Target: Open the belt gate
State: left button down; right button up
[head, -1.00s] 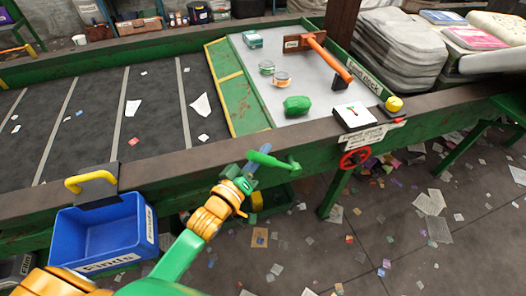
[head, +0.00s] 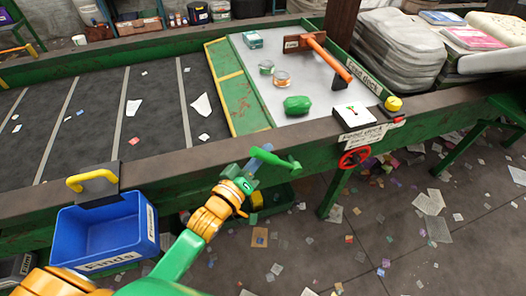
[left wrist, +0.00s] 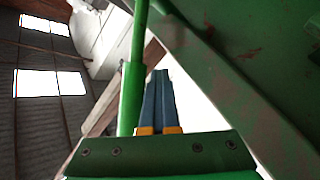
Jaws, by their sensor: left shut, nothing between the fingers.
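A green lever (head: 288,164) stands out from the near side of the belt frame, low in the middle of the head view. My left gripper (head: 260,155) is at this lever, with its blue-grey fingers shut and empty. The fingers cover part of the lever in the head view. In the left wrist view the shut fingers (left wrist: 159,98) stand just right of a green rod (left wrist: 133,85); I cannot tell whether they touch. A green panel with a yellow edge (head: 232,90) lies between the dark belt (head: 100,120) and the grey feed deck (head: 335,95). My right gripper is out of view.
A blue bin (head: 105,235) hangs at the near rail, left of my arm. A red handwheel (head: 354,158) sits right of the lever. A green lump (head: 297,105), tins (head: 282,78) and an orange-handled scraper (head: 328,58) lie on the deck. Paper scraps litter the floor.

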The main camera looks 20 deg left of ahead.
pick_arm(q)
jog(key=c, duration=0.9)
grip_release()
jog(key=shift+w, duration=0.1)
jog(key=shift+s+d+r, duration=0.15)
jog(key=shift+s+d, duration=0.1)
jog(key=shift+a, duration=0.1)
